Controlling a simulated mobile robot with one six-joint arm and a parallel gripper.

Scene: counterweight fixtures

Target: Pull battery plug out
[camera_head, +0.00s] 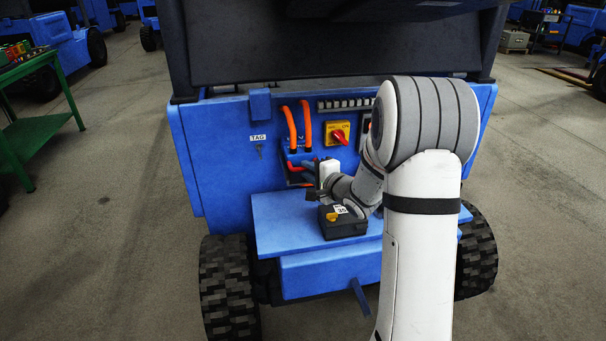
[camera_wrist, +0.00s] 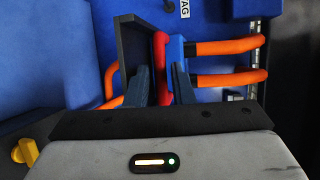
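The battery plug (camera_wrist: 178,68) is a blue block with two thick orange cables, joined to a red handle (camera_wrist: 161,62). In the head view the plug (camera_head: 296,158) is at the blue vehicle's rear panel, partly hidden by my gripper. My gripper (camera_wrist: 160,88) has its two dark fingers close together, one on each side of the red handle, and appears shut on it. A dark plate (camera_wrist: 127,50) stands beside the handle in the wrist view. The socket side of the plug is hard to make out.
A dark box with a yellow knob (camera_head: 343,224) sits on the blue shelf (camera_head: 283,222) just below my gripper. A red switch on a yellow plate (camera_head: 338,134) is right of the cables. A TAG label (camera_head: 258,138) is left. A green bench (camera_head: 35,130) stands at far left.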

